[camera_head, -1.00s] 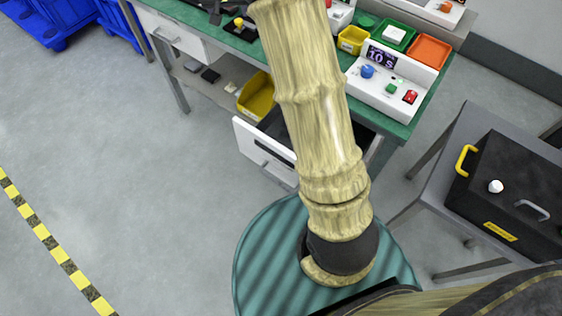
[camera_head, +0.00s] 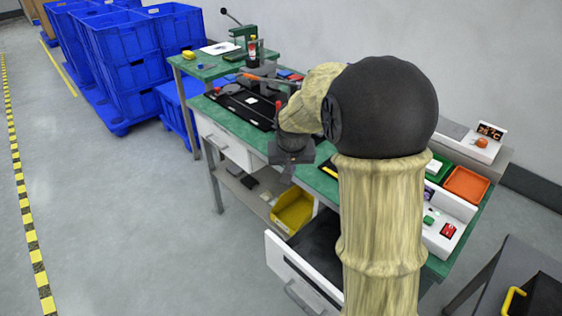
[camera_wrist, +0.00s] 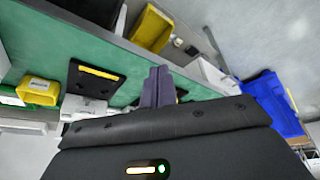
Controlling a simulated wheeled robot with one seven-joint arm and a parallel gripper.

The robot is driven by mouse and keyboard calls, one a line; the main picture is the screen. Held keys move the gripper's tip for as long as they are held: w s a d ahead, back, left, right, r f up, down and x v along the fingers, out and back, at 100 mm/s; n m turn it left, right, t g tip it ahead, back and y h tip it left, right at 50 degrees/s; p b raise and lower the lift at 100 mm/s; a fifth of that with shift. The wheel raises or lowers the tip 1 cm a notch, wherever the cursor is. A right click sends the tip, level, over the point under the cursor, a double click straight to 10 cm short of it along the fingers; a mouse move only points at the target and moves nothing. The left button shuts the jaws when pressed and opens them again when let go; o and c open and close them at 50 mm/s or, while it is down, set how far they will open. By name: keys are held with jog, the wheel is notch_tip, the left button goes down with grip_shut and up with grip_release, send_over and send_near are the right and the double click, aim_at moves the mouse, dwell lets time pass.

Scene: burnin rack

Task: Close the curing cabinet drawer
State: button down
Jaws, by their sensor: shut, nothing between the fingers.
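A drawer with a white front (camera_head: 292,277) and a grey bar handle stands pulled out from under the green-topped bench (camera_head: 222,112). Its dark inside shows, and my arm hides its right part. My gripper (camera_head: 286,179) is above the bench's front edge, up and away from the open drawer and not touching it. In the wrist view my gripper's fingers (camera_wrist: 157,86) are together with nothing between them. A second white drawer (camera_head: 226,146), further left under the bench, is shut.
A yellow bin (camera_head: 293,211) sits on the lower shelf beside the open drawer. Orange (camera_head: 466,184) and green trays and a control box (camera_head: 446,224) are on the bench's right. Blue crates (camera_head: 125,45) are stacked at the back left. The floor in front is clear.

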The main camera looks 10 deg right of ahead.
jog(key=s+f+g, duration=0.1)
jog(key=s+f, duration=0.1)
jog(key=s, duration=0.8)
jog(key=s+f+n, duration=0.1)
jog(key=s+f, duration=0.2)
jog(key=s, duration=0.8)
jog(key=shift+d+n+g+y, duration=0.3)
jog(key=shift+d+g, duration=0.1)
jog(key=shift+d, duration=0.05)
